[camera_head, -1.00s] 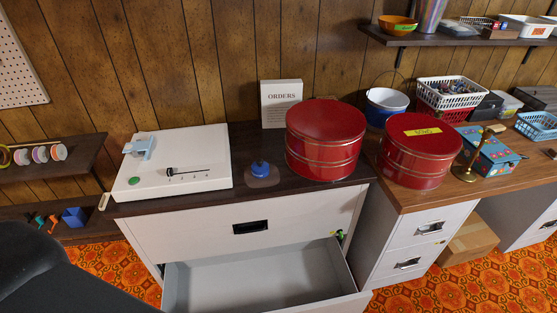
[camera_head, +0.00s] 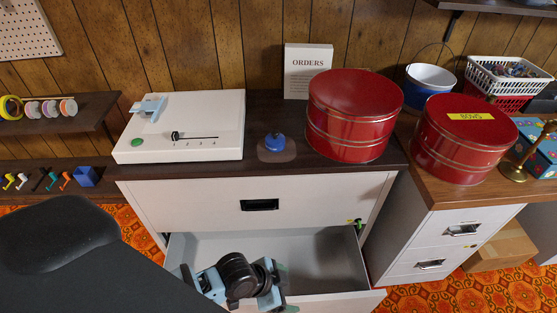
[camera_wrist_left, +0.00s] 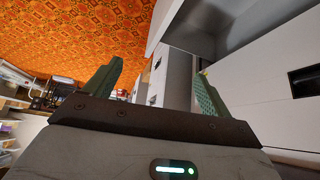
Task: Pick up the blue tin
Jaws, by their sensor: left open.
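A light-blue tin with a flower pattern (camera_head: 544,163) sits on the wooden desk at the right edge of the head view. It is partly cut off by the frame, and a brass stand is in front of its left side. My left gripper (camera_wrist_left: 160,67) is open and empty in the left wrist view, its green fingers apart. In the head view my left wrist is low, over the open drawer and far from the blue tin. My right gripper is not in view.
The open grey drawer (camera_head: 320,262) juts out below the cabinet top. Two large red tins (camera_head: 352,115) (camera_head: 463,140) and a blue-white bucket (camera_head: 430,92) stand left of the blue tin. A white basket (camera_head: 505,78) stands behind. A cardboard box (camera_head: 500,245) sits on the floor.

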